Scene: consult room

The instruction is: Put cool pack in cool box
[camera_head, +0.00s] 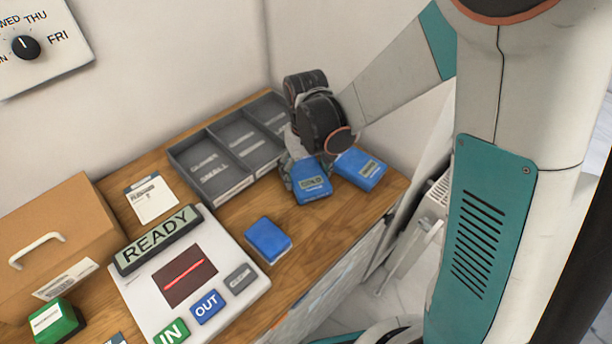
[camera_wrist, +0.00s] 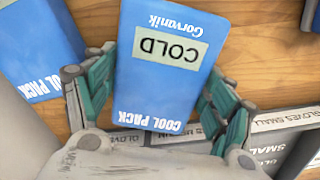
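My gripper (camera_head: 300,172) is at the back right of the wooden counter, with its fingers on either side of a blue cool pack (camera_head: 311,186). In the wrist view this cool pack (camera_wrist: 160,85) sits between the teal finger pads, its COLD label facing the camera; the fingers look closed on its sides. I cannot tell how far it is off the counter. A second blue cool pack (camera_head: 350,163) lies just right of it and also shows at left in the wrist view (camera_wrist: 38,48). No box marked as a cool box can be read.
A grey compartment tray (camera_head: 232,188) with glove labels stands beside my gripper. Another blue pack (camera_head: 267,240) lies near the front edge. A white READY panel (camera_head: 232,262), a tan box with a white handle (camera_head: 62,238) and a green box (camera_head: 56,321) fill the left.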

